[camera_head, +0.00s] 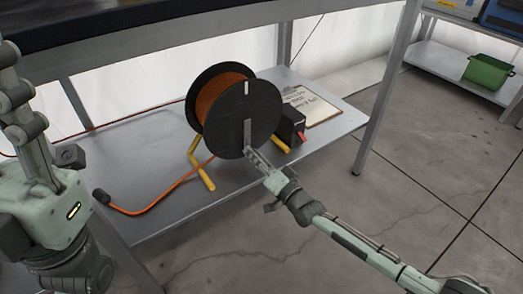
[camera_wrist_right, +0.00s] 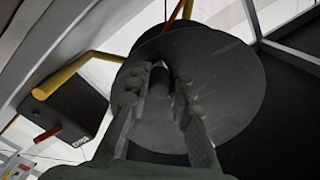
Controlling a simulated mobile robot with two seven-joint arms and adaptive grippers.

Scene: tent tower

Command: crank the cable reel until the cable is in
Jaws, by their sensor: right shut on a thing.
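The cable reel (camera_head: 262,112) stands on the grey shelf, a black disc facing me with orange cable (camera_head: 216,98) wound behind it. Its grey crank arm (camera_head: 247,132) points down from the disc's middle. My right gripper (camera_head: 252,154) is at the crank's lower end, shut on the crank handle. The right wrist view shows the dark round handle (camera_wrist_right: 160,82) between the fingers, in front of the disc (camera_wrist_right: 222,75).
The reel rests on a yellow stand (camera_head: 203,172). A black box (camera_head: 291,122) with a red part and a board with writing (camera_head: 312,104) are to its right. A table top (camera_head: 150,22) overhangs the shelf (camera_head: 240,182). A green bin (camera_head: 486,72) stands far right.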

